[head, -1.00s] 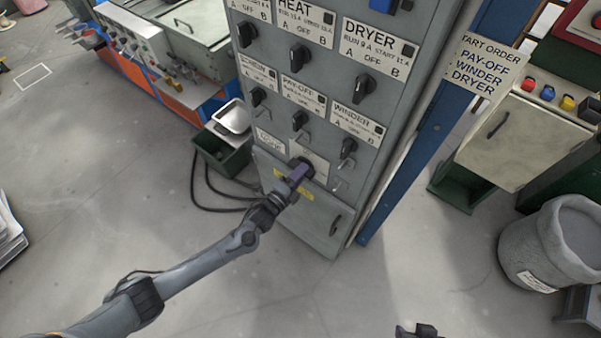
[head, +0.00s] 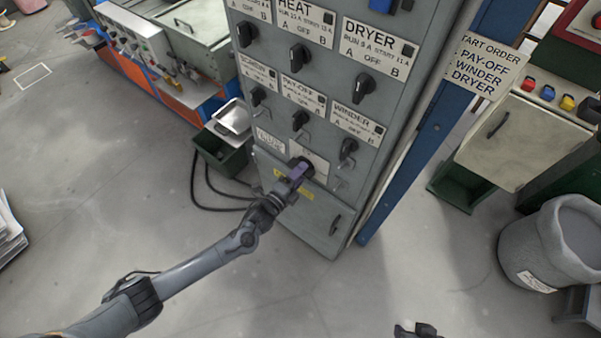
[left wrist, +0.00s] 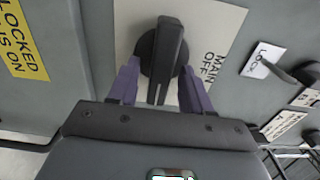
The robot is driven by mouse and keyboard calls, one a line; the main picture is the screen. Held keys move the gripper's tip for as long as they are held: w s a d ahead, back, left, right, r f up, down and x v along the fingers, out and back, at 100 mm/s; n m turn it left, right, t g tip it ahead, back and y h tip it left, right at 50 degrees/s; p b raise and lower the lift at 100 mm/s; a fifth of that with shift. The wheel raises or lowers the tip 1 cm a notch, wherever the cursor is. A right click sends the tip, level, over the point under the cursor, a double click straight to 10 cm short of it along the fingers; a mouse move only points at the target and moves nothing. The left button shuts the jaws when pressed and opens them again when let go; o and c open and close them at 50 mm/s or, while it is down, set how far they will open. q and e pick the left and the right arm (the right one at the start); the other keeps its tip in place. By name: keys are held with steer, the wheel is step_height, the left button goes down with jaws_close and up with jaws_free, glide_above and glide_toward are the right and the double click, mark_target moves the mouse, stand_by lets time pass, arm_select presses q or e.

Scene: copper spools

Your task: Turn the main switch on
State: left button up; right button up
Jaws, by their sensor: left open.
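The main switch is a black rotary knob (left wrist: 162,50) on a pale plate (left wrist: 208,22) marked MAIN OFF, low on the grey cabinet (head: 317,228). In the left wrist view my left gripper (left wrist: 155,82) is open, with one purple finger on each side of the knob's handle. Gaps show between the fingers and the handle. In the head view my left gripper (head: 298,172) is at the cabinet front and covers part of the knob. At the bottom edge of the head view a small dark part of my right arm shows, and its fingers cannot be made out.
Above are several labelled black knobs, including WINDER (head: 348,147) and DRYER (head: 364,86). A yellow LOCKED sign (left wrist: 22,45) and a LOCK label (left wrist: 263,60) flank the plate. A blue post (head: 400,175) stands right of the cabinet. A grey bin (head: 550,245) is at right.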

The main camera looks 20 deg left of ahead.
arm_select(q)
steer(key=v, duration=1)
steer(key=shift+s+a+p, duration=0.15)
steer(key=shift+s+p, duration=0.1)
steer(key=shift+p, duration=0.1)
